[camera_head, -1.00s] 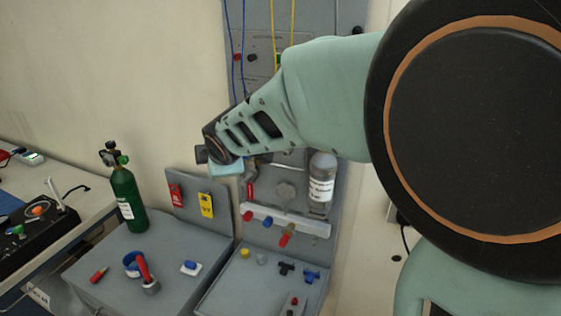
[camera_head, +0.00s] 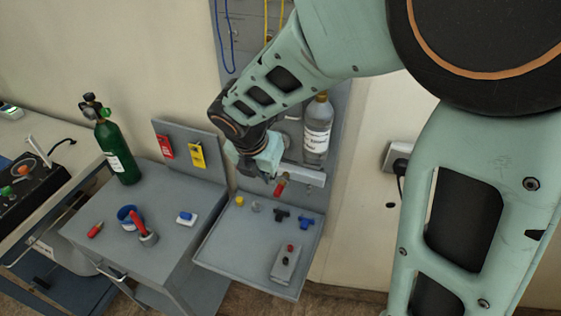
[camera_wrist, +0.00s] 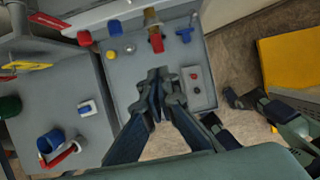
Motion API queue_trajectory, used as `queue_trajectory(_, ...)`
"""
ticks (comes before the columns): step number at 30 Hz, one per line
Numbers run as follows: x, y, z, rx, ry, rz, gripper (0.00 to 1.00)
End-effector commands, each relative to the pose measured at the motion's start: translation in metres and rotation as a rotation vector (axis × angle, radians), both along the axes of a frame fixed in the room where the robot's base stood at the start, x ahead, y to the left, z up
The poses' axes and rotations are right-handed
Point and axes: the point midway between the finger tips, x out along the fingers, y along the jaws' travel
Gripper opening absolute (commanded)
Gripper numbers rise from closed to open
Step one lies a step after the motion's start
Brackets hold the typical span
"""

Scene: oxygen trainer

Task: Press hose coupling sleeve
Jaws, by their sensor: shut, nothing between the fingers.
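A brass fitting with a red end (camera_head: 281,187) sticks out from the front of the upright panel. In the wrist view this fitting (camera_wrist: 154,30) lies straight beyond my fingertips, with a gap seen between them. I cannot tell for sure which part of it is the coupling sleeve. My gripper (camera_wrist: 158,78) is shut and empty, pointing over the small panel tray. In the head view, my wrist covers the panel just left of the fitting and my fingertips are hard to make out.
A grey tray (camera_head: 225,262) holds small yellow, black and blue fittings and a grey box with a red button (camera_head: 285,264). A clear bottle (camera_head: 317,135) stands close to my wrist. A green cylinder (camera_head: 118,150) stands on the left bench.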

Motion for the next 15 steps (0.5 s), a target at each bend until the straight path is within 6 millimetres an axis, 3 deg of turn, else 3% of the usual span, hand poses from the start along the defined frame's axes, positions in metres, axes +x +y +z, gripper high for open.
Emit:
queue_trajectory(7, 0.005, -0.002, -0.018, 0.000, 0.003, 0.000, 0.00)
queue_trajectory(15, 0.025, -0.009, -0.071, -0.001, 0.003, -0.001, 0.00)
